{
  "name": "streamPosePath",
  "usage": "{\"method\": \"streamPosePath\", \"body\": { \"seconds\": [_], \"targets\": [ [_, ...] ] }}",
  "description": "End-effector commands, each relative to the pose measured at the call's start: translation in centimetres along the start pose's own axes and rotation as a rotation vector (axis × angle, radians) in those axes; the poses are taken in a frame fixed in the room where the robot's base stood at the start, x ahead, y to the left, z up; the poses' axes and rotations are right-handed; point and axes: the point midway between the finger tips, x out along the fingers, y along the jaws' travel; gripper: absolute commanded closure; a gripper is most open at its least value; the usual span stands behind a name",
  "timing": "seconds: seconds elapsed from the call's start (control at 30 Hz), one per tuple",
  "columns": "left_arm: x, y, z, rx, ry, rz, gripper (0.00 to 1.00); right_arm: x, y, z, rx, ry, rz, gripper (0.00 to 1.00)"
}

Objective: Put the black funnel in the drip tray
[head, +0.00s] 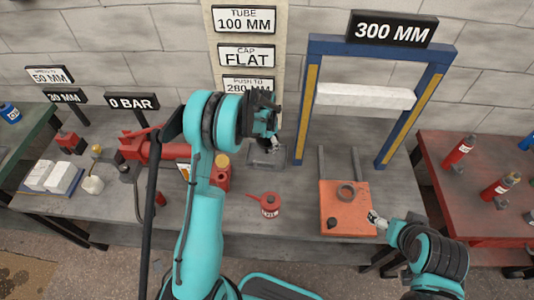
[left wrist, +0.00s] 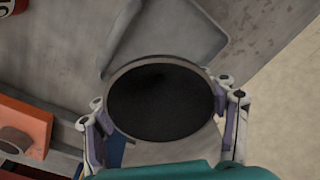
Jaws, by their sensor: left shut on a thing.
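The black funnel (left wrist: 160,100) fills the middle of the left wrist view, its round dark mouth facing the camera. My left gripper (left wrist: 163,112) is shut on it, one finger at each side of the rim. In the head view my left gripper (head: 271,138) is over the bench, close to the grey drip tray (head: 266,158). The tray (left wrist: 185,35) also shows behind the funnel in the left wrist view. The funnel's lower end is hidden, so I cannot tell whether it touches the tray. My right gripper (head: 376,219) is beside the orange block; its opening is unclear.
A red can (head: 269,204) is in front of the tray. A red press-like tool (head: 140,150) stands left.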

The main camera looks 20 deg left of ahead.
Motion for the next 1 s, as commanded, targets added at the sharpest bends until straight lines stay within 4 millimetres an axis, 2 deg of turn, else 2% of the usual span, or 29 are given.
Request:
{"method": "streamPosePath", "body": {
  "seconds": [0.3, 0.67, 0.7, 0.8, 1.0],
  "targets": [
    [4.1, 0.0, 0.2, -0.002, 0.0, 0.0, 0.68, 1.1, 0.0, 0.8, 0.0, 0.0, 0.0, 0.2],
    [4.4, 0.0, 0.3, -0.002, 0.0, 0.0, 0.68, 1.4, 0.0, 1.0, 0.0, 0.0, 0.0, 0.2],
    [4.5, 0.0, 0.3, -0.002, 0.0, 0.0, 0.32, 1.4, 0.0, 1.0, 0.0, 0.0, 0.0, 0.2],
    [4.3, 0.0, 0.3, -0.002, 0.0, 0.0, 0.08, 1.3, 0.0, 0.9, 0.0, 0.0, 0.0, 0.2],
    [4.3, 0.0, 0.3, -0.002, 0.0, 0.0, 0.08, 1.3, 0.0, 0.9, 0.0, 0.0, 0.0, 0.2]
  ]
}}
